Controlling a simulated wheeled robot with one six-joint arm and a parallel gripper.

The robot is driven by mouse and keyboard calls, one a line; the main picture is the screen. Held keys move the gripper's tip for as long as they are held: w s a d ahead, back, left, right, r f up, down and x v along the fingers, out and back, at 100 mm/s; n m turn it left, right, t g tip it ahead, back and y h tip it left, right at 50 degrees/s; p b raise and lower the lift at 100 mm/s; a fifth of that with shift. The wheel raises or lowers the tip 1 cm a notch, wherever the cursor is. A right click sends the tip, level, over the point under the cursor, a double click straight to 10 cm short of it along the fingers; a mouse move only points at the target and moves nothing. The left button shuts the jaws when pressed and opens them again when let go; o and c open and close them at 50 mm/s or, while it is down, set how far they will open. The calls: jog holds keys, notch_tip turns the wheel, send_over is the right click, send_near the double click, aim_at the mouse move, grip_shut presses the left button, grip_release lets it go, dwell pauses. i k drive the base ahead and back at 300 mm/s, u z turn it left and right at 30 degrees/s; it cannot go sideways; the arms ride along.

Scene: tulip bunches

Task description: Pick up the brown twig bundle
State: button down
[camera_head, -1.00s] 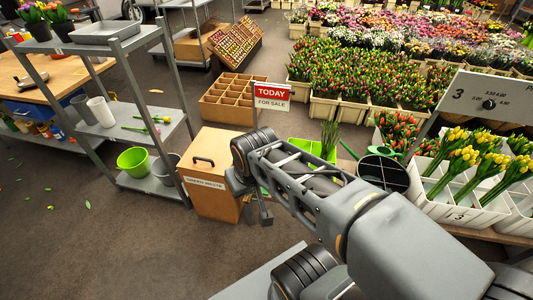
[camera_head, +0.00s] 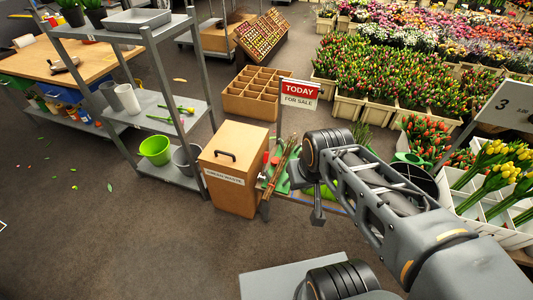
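The brown twig bundle (camera_head: 279,166) stands tilted just right of the wooden green waste box, among red and green items. Its lower part is close to the box's side. My gripper (camera_head: 317,214) is at the end of my arm, a little right of the twigs in the picture and apart from them. It points down and is small and partly hidden by my wrist, so its opening does not show clearly. I see nothing held in it.
The green waste box (camera_head: 228,185) stands left of the twigs. A grey shelf rack (camera_head: 150,104) is farther left. A TODAY sign (camera_head: 300,94) on a post rises behind the twigs. White crates of yellow tulips (camera_head: 496,172) are at right. The floor in front is clear.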

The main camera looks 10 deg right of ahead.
aim_at(271, 187)
jog(key=u, duration=0.4)
jog(key=k, duration=0.5)
jog(key=u, duration=0.45)
jog(key=i, duration=1.4)
jog(key=z, duration=0.75)
jog(key=i, duration=0.45)
jog(key=z, duration=0.25)
